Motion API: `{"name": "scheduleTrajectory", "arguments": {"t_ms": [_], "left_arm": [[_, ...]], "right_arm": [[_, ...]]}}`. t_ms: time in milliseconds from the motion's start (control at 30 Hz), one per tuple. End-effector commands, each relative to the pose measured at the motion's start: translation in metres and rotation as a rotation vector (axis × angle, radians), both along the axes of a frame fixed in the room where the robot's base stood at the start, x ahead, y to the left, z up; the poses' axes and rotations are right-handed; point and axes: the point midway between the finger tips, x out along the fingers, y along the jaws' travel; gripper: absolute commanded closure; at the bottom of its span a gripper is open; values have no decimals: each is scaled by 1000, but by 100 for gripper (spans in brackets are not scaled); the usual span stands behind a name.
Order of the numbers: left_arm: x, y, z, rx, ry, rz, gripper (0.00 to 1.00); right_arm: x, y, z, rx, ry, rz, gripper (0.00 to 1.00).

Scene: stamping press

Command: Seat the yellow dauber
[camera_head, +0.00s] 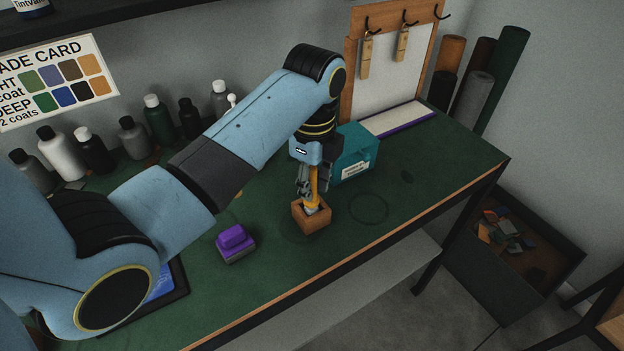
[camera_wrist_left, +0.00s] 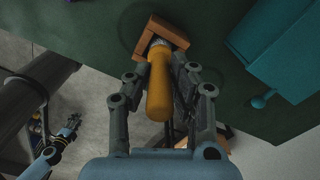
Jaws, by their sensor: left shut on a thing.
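The yellow dauber (camera_head: 315,184) stands about upright with its pale lower end at the opening of a small wooden block (camera_head: 313,221) on the green bench. My left gripper (camera_head: 309,188) points down from above and is shut on the dauber's handle. In the left wrist view the yellow handle (camera_wrist_left: 159,88) lies between the two fingers (camera_wrist_left: 164,76), with the wooden block (camera_wrist_left: 172,35) around its far end. How deep the dauber sits is hidden. My right gripper (camera_wrist_left: 69,127) shows small and dark at the lower left of the wrist view, away from the block.
A teal box (camera_head: 356,152) stands close behind the block. A purple-topped block (camera_head: 234,241) lies to its left, and a dark-framed tablet (camera_head: 163,287) is partly behind my arm. Several bottles (camera_head: 159,119) line the wall. The bench right of the block is clear.

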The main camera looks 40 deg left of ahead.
Motion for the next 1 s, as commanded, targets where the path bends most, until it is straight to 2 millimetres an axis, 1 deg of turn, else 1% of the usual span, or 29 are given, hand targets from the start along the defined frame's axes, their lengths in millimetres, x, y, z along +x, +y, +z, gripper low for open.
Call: {"name": "scheduleTrajectory", "arguments": {"t_ms": [433, 867, 900, 1000], "left_arm": [[0, 0, -14, 0, 1, 0, 100], [0, 0, -15, 0, 1, 0, 100], [0, 0, -15, 0, 1, 0, 75], [0, 0, -15, 0, 1, 0, 62]], "right_arm": [[0, 0, -6, 0, 0, 0, 60], [0, 0, -6, 1, 0, 0, 60], [0, 1, -6, 1, 0, 0, 60], [0, 1, -6, 1, 0, -1, 60]]}}
